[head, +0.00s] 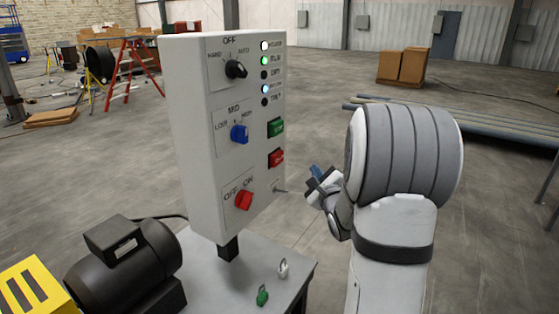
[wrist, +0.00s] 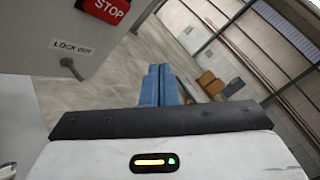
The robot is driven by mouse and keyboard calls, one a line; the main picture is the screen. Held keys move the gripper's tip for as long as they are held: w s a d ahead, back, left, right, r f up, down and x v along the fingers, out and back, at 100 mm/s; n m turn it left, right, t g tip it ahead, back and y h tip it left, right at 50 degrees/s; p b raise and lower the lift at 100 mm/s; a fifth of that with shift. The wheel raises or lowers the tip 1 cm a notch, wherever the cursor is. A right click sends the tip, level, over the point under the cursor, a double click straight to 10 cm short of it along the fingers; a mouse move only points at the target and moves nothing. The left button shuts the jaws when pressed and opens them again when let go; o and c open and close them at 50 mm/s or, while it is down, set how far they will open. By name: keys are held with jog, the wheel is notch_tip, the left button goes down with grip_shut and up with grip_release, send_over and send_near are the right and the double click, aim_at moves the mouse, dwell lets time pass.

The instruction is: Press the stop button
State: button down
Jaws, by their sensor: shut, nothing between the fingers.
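The red stop button (head: 276,158) is on the right side of the front of a white control box, just below a green button (head: 275,128). In the wrist view the stop button (wrist: 107,10) shows at the top left with the white word STOP on it, partly cut off by the frame edge. My gripper (head: 316,171) is to the right of the box, apart from it and a little lower than the stop button. Its blue fingers (wrist: 161,85) are shut together and empty, to the right of and below the button in the wrist view.
The control box (head: 190,130) stands on a post on a grey table (head: 215,285). It carries black, blue and red knobs and a lock-out hasp (wrist: 70,66) below the stop button.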

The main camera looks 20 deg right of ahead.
aim_at(281, 157)
jog(key=w+a, duration=0.5)
jog(key=w, duration=0.2)
jog(key=shift+a, duration=0.25)
jog(key=shift+w+a+f+b, duration=0.1)
jog(key=shift+b, duration=0.2)
dwell(1.8)
jog(key=shift+w+a, duration=0.15)
jog(key=shift+w+a+b, duration=0.4)
jog(key=shift+w, duration=0.1)
dwell(1.0)
jog(key=shift+s+d, duration=0.1)
jog(key=shift+s+d+b, duration=0.35)
jog(key=shift+s+d, duration=0.2)
jog(key=shift+s, duration=0.2)
